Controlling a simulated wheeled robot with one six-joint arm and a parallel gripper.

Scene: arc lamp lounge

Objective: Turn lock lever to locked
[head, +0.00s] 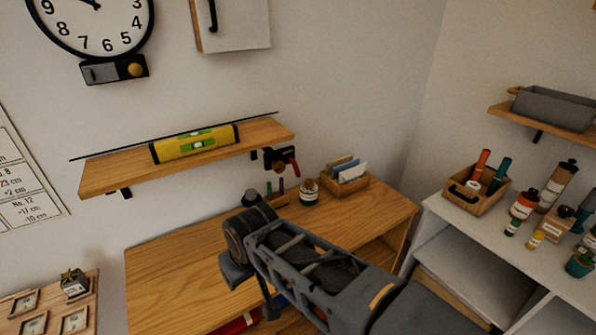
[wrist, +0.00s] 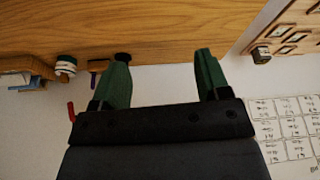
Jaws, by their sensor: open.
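A small black fixture with a red lever (head: 292,164) is on the wall just below the right end of the wall shelf. The lever slants down to the right; no marking for locked or unlocked can be read. A red piece (wrist: 71,110), probably this lever, shows left of my gripper in the wrist view. My gripper (wrist: 162,58) is open and empty, its two green fingers wide apart over the wooden desk and wall. In the head view my arm reaches over the desk below the lever, apart from it; its fingers cannot be made out there.
The wooden shelf (head: 111,176) holds a yellow level (head: 193,144). On the desk (head: 177,274) stand a jar (head: 309,194), pens and a card box (head: 344,184). A white unit (head: 455,226) with bottles is at right. The wall between shelf and desk is mostly clear.

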